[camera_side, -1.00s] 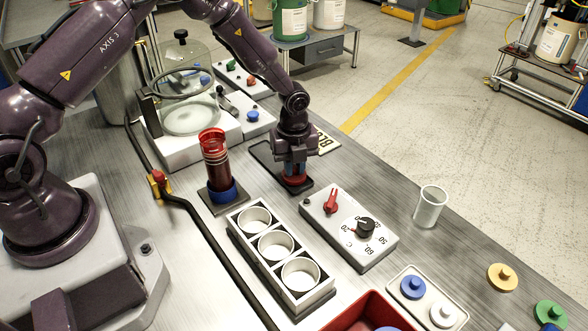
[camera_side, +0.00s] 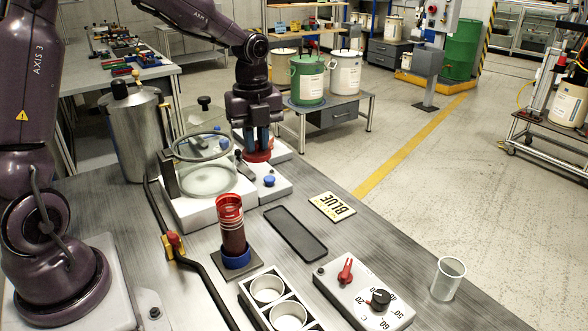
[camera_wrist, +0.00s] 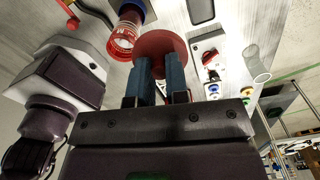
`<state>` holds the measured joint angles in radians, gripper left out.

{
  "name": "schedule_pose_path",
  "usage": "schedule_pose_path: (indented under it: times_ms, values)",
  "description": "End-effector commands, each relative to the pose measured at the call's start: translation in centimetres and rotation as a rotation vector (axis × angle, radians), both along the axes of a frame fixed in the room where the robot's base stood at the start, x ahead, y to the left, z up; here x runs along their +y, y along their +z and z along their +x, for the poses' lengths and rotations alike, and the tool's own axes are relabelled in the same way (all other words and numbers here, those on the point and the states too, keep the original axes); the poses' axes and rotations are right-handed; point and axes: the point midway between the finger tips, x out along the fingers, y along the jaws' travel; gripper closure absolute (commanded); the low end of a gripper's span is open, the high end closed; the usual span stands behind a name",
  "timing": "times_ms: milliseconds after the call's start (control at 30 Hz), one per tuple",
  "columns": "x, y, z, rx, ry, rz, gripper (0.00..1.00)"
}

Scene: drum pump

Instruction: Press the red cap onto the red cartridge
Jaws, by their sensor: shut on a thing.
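The red cap (camera_side: 258,156) is held in the blue-tipped fingers of my gripper (camera_side: 263,140), in the air behind the cartridge and to its right in the side view. In the wrist view the round cap (camera_wrist: 160,43) sits at the fingertips (camera_wrist: 160,62). The red cartridge (camera_side: 232,228) stands upright in a blue collar (camera_side: 236,260) on a dark square plate, its clear upper end red-ringed and uncapped. It also shows in the wrist view (camera_wrist: 125,35), left of the cap and apart from it.
A glass-domed unit (camera_side: 207,180) stands behind. A black hose (camera_side: 200,280) runs left.

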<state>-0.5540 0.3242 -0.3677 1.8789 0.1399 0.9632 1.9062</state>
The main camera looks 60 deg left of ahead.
Motion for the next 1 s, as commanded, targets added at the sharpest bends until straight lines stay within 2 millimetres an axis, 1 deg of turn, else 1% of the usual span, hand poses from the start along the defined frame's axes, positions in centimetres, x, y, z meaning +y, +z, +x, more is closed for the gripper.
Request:
schedule_pose_path:
  times_ms: [33,100,200,300,400,567,1000]
  values:
    - [0.1,0.8,-1.6,-0.002,0.011,0.004,1.0]
    - [0.0,1.3,-3.6,-0.001,0.019,0.003,1.0]
    - [-0.5,1.3,-5.9,0.001,0.012,0.002,1.0]
    - [-1.2,0.8,-7.1,0.002,-0.006,0.0,1.0]
    - [-1.6,0.3,-7.7,0.0,-0.024,0.0,1.0]
    - [-1.6,-0.4,-7.6,0.001,-0.043,-0.001,1.0]
    - [-1.7,-4.5,-7.6,0.002,-0.043,-0.002,1.0]
